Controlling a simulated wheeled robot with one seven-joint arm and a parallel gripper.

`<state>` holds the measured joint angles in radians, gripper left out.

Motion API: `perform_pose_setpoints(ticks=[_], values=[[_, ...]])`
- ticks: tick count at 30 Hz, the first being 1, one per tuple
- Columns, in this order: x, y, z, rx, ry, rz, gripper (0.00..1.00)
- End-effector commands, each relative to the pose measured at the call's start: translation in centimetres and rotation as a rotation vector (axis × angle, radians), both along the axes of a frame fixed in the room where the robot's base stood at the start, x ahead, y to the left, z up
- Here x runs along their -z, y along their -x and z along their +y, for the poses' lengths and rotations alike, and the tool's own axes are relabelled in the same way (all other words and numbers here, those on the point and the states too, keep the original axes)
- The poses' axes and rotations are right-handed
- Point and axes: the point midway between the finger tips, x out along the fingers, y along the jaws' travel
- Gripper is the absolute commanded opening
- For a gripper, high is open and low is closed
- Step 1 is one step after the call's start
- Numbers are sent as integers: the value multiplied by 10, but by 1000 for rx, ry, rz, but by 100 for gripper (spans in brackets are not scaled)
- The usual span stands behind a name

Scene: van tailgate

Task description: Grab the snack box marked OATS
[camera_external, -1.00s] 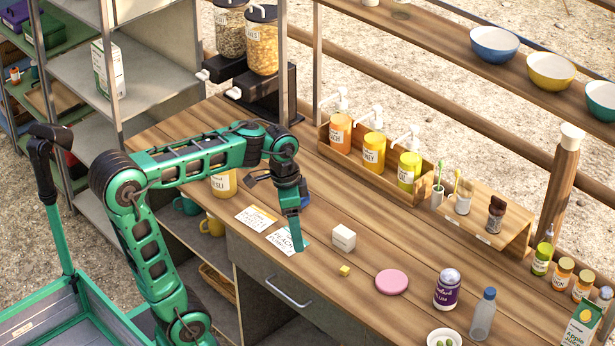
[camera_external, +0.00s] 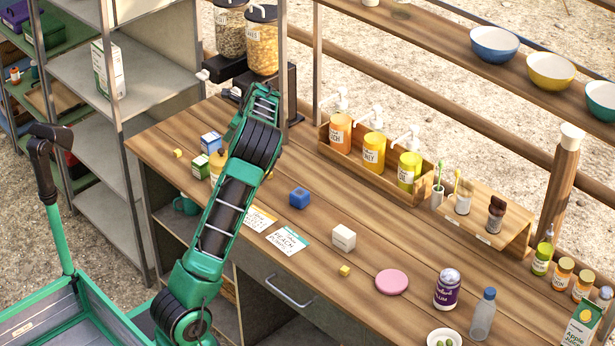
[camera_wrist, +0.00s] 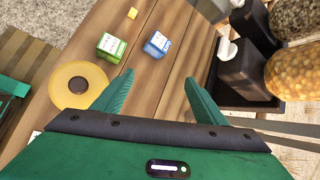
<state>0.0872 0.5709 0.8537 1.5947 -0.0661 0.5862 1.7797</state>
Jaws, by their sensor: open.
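Two small printed boxes stand on the wooden counter at the far left end: a blue and white box (camera_external: 211,142) and a green and white box (camera_external: 200,167). In the wrist view the green box (camera_wrist: 111,47) stands left of the blue box (camera_wrist: 157,44), a little apart from it. Their lettering is too small to read, so I cannot tell which is marked OATS. My gripper (camera_wrist: 158,78) is open and empty, with its fingers pointing towards the boxes. In the external view my arm hides the gripper's fingers.
A small yellow cube (camera_wrist: 132,13) lies beyond the boxes. Cereal dispensers (camera_wrist: 291,80) on a black stand are at the right. A blue cube (camera_external: 299,198) and a white box (camera_external: 343,237) stand mid-counter.

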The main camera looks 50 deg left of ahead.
Motion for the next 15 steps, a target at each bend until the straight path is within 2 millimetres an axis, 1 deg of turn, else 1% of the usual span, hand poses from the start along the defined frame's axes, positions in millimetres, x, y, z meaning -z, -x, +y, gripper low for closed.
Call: perform_pose_setpoints(ticks=[1, 3, 6, 9, 15], values=[[-2, 0, 25, 21, -67, 45, 66], [-11, -2, 53, 60, -157, 110, 66], [-23, -2, 85, 105, -264, 195, 66], [-33, -4, 107, 144, -346, 269, 66], [-52, -9, 135, 200, -471, 392, 66]])
